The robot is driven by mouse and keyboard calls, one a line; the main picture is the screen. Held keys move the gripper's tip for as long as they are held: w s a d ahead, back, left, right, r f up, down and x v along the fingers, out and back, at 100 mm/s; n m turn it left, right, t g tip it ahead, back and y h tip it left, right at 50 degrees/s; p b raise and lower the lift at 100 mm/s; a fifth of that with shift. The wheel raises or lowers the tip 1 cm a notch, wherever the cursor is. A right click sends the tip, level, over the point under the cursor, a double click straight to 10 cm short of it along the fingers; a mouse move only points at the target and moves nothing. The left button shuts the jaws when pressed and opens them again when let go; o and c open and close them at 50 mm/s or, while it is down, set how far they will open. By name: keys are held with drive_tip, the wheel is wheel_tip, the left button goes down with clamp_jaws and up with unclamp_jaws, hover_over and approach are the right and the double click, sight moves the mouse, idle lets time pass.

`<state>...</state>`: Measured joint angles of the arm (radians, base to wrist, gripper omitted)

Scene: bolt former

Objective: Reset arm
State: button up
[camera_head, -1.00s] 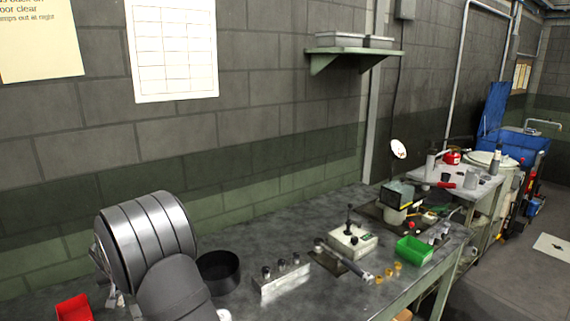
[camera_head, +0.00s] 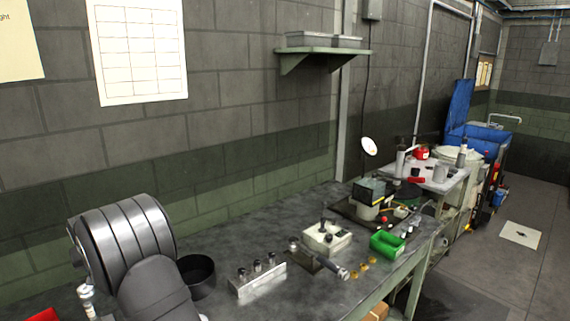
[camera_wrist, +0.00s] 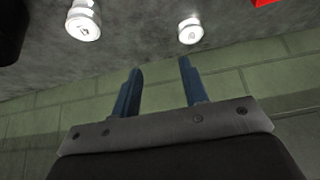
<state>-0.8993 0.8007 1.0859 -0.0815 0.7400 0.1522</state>
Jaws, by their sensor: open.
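My gripper (camera_wrist: 160,88) shows in the wrist view with its two blue fingers apart and nothing between them. Beyond the fingers are the green-grey block wall and the bench top. In the head view, large grey rounded segments of my own arm fill the lower left, and the gripper itself is hidden or out of that view.
The long grey bench (camera_head: 318,205) holds a black round dish (camera_head: 197,277), a metal block with pegs (camera_head: 258,279), a white control box (camera_head: 326,238) and a green bin (camera_head: 388,245). A red object (camera_head: 42,315) is at the lower left. A wall shelf (camera_head: 322,51) hangs above.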

drive_tip(key=s+a+f+n, duration=0.2)
drive_tip(key=a+f, duration=0.1)
drive_tip(key=a, duration=1.2)
drive_tip(key=shift+s+g+y, duration=0.15)
drive_tip(key=shift+g+y, duration=0.25)
